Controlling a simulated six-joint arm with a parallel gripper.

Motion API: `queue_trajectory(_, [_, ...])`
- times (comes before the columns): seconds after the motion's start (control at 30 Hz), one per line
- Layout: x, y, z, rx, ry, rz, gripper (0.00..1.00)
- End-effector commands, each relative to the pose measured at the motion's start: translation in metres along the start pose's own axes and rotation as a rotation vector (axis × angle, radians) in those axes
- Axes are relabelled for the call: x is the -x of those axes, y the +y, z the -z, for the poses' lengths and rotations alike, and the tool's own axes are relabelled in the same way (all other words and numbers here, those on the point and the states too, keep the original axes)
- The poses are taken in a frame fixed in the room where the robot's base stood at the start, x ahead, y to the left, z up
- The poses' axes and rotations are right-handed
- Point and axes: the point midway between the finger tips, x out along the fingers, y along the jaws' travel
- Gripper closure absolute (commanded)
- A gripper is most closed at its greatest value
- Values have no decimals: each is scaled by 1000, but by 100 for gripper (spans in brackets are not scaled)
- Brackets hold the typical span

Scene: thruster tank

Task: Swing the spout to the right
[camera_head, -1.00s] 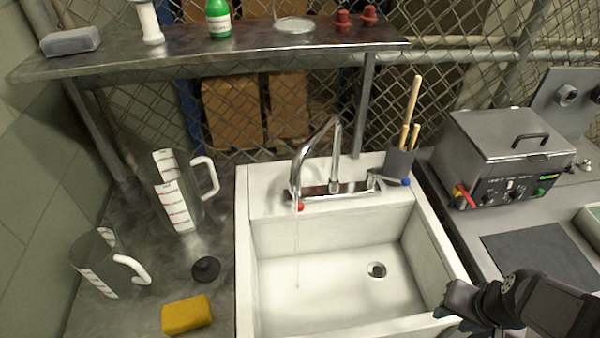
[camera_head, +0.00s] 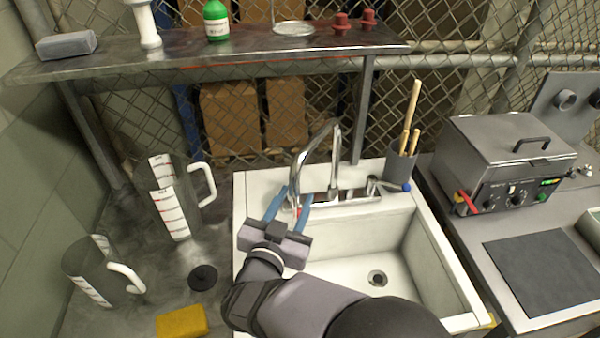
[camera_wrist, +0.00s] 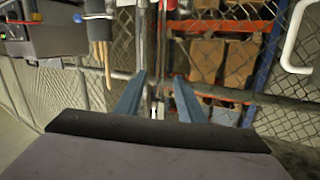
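The chrome spout (camera_head: 313,147) arches up from the tap base at the back of the white sink and comes down at its left end. My gripper (camera_head: 293,200) is open at that left end, with one blue finger on either side of it in the head view. I cannot tell whether either finger touches the spout. In the wrist view my gripper (camera_wrist: 158,95) also shows open, with thin upright metal between the fingers. A red-marked tap handle by the spout end is partly hidden by my gripper.
The sink basin (camera_head: 420,235) lies below, partly behind my arm. A grey cup (camera_head: 400,168) with wooden-handled tools stands right of the tap. Measuring jugs (camera_head: 172,200) stand on the left counter with a yellow sponge (camera_head: 182,321). A metal shelf (camera_head: 110,62) runs above.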

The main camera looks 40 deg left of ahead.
Motion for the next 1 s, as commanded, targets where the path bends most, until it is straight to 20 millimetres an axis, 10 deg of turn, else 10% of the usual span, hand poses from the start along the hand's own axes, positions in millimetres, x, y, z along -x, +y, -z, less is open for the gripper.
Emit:
queue_trajectory(0.43, [35,-5,33,110,110,-29,64])
queue_trajectory(1.0, [-24,-4,41,109,108,-30,64])
